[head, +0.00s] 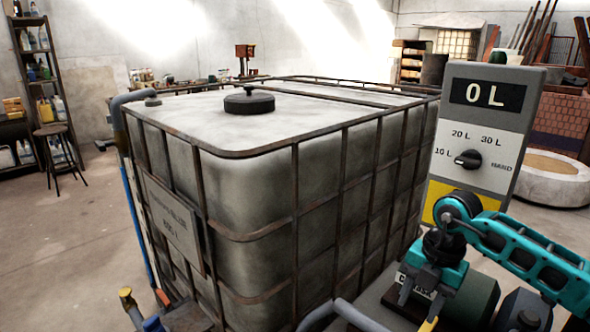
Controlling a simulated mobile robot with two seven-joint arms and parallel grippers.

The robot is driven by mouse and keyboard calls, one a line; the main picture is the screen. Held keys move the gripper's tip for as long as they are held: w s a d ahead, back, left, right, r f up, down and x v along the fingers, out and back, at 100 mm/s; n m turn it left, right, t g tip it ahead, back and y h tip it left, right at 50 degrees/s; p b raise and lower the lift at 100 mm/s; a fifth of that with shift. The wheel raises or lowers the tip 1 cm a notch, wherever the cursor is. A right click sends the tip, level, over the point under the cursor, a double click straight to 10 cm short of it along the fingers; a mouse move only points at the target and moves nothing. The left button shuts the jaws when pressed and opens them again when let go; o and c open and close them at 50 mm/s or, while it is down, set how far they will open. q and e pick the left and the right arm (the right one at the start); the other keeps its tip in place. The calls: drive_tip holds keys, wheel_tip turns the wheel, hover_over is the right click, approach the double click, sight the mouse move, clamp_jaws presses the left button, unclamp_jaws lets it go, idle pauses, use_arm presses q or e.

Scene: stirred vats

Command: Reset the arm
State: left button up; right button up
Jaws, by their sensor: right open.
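My right arm comes in from the right edge, teal and black. Its gripper (414,292) points down in front of the control box, low at the right. It is open, and I see nothing held in it. The fingertips are partly lost among dark parts below, so I cannot tell whether they touch anything. My left gripper is not in view.
A caged white tank (270,190) with a black lid (249,102) fills the middle. The grey control box (490,130) reads 0 L; its knob (468,159) has a mark toward the left. A stool (57,155) and shelves stand far left.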

drive_tip(key=s+a+f+n+y, duration=0.1)
drive_tip(key=s+a+y, duration=0.15)
drive_tip(key=a, duration=0.35)
drive_tip(key=s+a+f+n+y, duration=0.1)
drive_tip(key=a+f+y, duration=0.15)
drive_tip(key=a, duration=0.35)
drive_tip(key=s+a+r+m+t+y, duration=0.35)
drive_tip(key=a+r+t+y, duration=0.2)
drive_tip(key=a+y, duration=0.6)
drive_tip(key=d+f+m+t+h, duration=0.85)
drive_tip(key=m+t+h, duration=0.25)
drive_tip(key=m, duration=0.7)
drive_tip(key=s+d+f+m+g+h, duration=0.4)
drive_tip(key=s+d+f+g+h, duration=0.1)
drive_tip(key=s+f, duration=0.5)
drive_tip(key=shift+d+f+m+g, duration=0.35)
drive_tip(key=shift+d+f, duration=0.15)
drive_tip(key=shift+f, duration=0.3)
